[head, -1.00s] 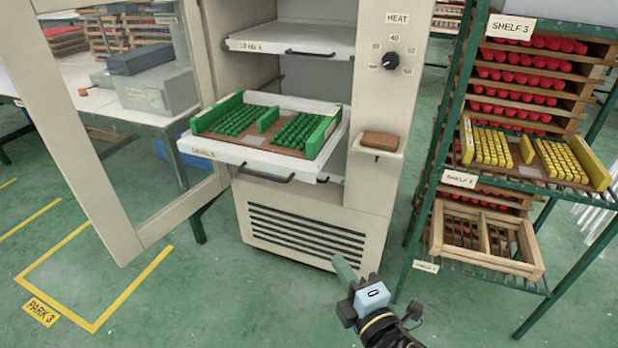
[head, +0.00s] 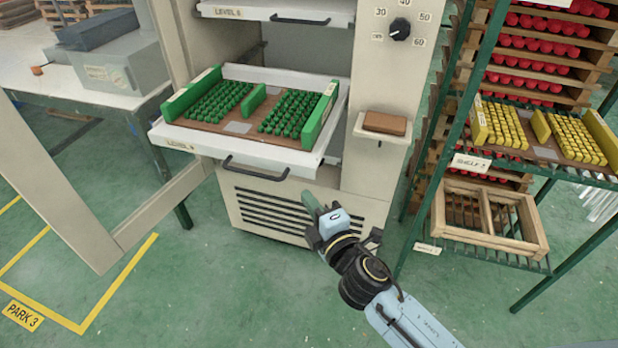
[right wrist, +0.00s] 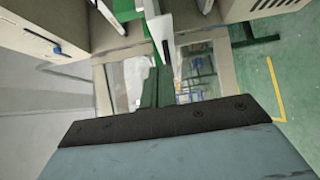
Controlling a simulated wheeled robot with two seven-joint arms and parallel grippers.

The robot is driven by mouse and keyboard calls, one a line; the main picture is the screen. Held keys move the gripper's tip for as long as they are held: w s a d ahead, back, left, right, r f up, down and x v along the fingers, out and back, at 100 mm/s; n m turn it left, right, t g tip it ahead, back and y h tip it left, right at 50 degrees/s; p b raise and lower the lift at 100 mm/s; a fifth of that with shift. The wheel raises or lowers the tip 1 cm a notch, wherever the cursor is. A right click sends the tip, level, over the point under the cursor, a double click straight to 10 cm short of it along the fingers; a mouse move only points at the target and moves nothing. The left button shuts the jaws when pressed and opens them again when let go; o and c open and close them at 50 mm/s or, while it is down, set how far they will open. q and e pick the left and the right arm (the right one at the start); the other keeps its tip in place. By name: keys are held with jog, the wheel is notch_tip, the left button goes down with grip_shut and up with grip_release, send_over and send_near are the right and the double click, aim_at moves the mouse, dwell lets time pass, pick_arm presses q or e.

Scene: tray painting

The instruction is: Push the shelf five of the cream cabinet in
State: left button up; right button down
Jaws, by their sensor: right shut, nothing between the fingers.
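The cream cabinet (head: 385,80) stands open, with its door swung out to the left. Its lower pull-out shelf (head: 240,151) sticks out toward me and has a dark handle (head: 255,170) on its front; the front label is too small to read surely. The shelf carries a tray of green pieces with green end walls (head: 318,118). My right gripper (head: 313,203) is shut and empty, below and in front of the shelf's right front corner, apparently apart from it. Its green fingers (right wrist: 157,88) also show in the right wrist view. My left gripper is out of view.
A higher shelf (head: 275,11) sits in the cabinet. A brown block (head: 385,122) rests on a ledge right of the shelf. A green rack (head: 440,165) with yellow and red pieces and a wooden crate (head: 440,217) stands at right.

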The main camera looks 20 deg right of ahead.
aim_at(301, 168)
jog(key=w, duration=0.2)
jog(key=w+d, duration=0.1)
jog(key=w, duration=0.3)
jog(key=shift+w+d, duration=0.15)
jog(key=shift+d, duration=0.3)
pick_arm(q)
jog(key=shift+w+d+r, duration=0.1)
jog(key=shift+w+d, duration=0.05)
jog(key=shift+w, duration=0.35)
pick_arm(e)
jog(key=shift+w, duration=0.1)
